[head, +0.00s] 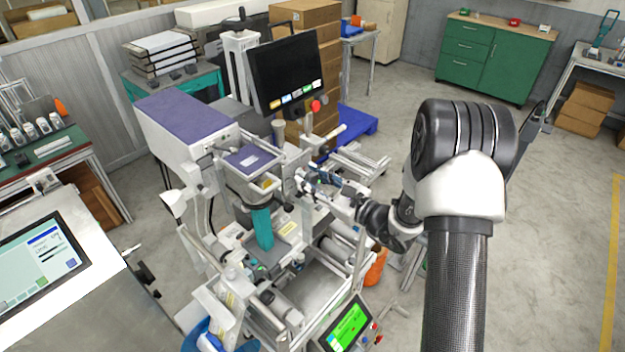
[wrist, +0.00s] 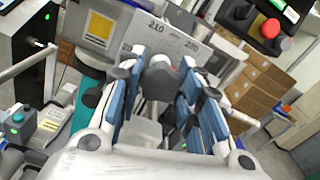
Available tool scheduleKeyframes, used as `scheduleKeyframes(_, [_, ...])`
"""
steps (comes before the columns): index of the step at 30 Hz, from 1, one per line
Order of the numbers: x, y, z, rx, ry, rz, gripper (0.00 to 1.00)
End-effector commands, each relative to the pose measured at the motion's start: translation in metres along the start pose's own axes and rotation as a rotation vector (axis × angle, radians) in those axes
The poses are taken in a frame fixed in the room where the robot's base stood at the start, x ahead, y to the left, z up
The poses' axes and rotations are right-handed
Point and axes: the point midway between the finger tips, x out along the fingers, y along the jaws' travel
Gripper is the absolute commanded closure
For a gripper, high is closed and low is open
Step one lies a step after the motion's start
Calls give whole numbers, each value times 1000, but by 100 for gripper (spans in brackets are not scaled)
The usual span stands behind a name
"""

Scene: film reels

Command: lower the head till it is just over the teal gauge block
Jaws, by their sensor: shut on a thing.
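The machine's head (head: 246,181), grey with a purple top plate, stands above the upright teal gauge block (head: 262,228). I cannot tell how much gap lies between them. In the wrist view the head (wrist: 72,22) has a yellow label, and a teal part (wrist: 88,92), probably the block, shows partly behind my left finger. My gripper (head: 306,184) is at the right side of the head. In the wrist view my gripper (wrist: 165,68) has its blue-padded fingers around a grey rounded knob (wrist: 160,76), in front of a plate marked 210 and 250.
A monitor (head: 287,72) with a red button below it stands behind the head. A green-screen panel (head: 348,324) is at the machine's lower front. A touchscreen console (head: 45,255) stands at left. Open floor (head: 545,220) lies to the right.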

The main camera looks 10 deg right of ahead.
Motion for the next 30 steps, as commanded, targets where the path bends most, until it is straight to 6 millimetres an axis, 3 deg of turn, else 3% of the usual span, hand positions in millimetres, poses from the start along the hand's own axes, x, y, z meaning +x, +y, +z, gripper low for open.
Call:
scheduleKeyframes(14, [0,0,-2,-74,-2,0,92])
scheduleKeyframes(30, [0,1,-4,-535,-7,-4,92])
